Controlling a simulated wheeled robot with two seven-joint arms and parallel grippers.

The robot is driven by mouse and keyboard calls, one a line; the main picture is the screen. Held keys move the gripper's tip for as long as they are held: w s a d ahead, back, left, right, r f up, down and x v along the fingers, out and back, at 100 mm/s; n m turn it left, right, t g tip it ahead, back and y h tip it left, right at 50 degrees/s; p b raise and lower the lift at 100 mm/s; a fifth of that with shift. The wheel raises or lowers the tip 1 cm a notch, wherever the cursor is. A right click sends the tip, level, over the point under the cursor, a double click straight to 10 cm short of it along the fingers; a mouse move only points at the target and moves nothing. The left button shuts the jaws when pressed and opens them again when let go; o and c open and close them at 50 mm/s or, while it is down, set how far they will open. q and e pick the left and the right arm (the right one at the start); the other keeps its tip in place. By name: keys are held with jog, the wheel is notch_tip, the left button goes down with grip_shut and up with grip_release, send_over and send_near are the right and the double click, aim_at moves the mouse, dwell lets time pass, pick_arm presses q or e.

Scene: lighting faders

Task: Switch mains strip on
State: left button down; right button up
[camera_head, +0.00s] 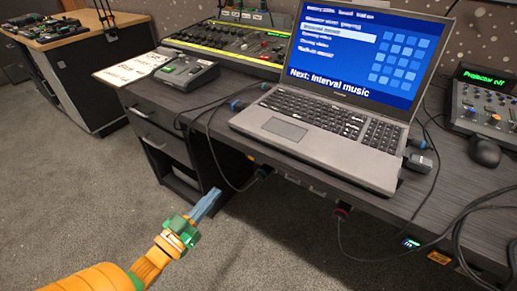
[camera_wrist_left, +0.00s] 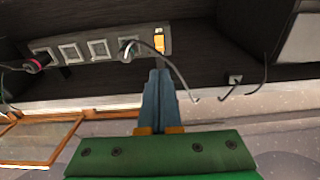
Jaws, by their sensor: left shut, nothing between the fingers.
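The mains strip (camera_wrist_left: 80,51) shows in the left wrist view as a grey bar with several sockets under the desk. An orange rocker switch (camera_wrist_left: 159,42) sits at its right end there. A dark plug (camera_wrist_left: 129,47) is beside the switch, and a plug with a red ring (camera_wrist_left: 38,62) is at the other end. In the head view the strip (camera_head: 304,184) shows partly below the desk's front edge. My left gripper (camera_head: 213,193), with blue fingers, is shut and empty; its tips (camera_wrist_left: 160,73) point toward the switch, apparently apart from it. I cannot tell the switch's position.
A laptop (camera_head: 330,110) stands on the desk (camera_head: 210,100), with a lighting console (camera_head: 225,43) behind and a mouse (camera_head: 485,151) at right. Cables hang below the front edge. Drawers (camera_head: 160,135) stand left of the strip. The carpet in front is clear.

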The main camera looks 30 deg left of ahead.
pick_arm(q)
jog(key=shift+s+r, duration=0.1)
jog(key=shift+r, duration=0.05)
jog(key=w+d+r+b, duration=0.1)
jog(key=w+b, duration=0.1)
jog(key=w, duration=1.2)
jog(key=shift+r, duration=0.35)
pick_arm(e)
jog(key=shift+w+d+f, duration=0.3)
jog(key=shift+d+f, duration=0.05)
jog(key=shift+f, duration=0.2)
jog(key=shift+w+d+f, duration=0.3)
jog(key=shift+f, duration=0.2)
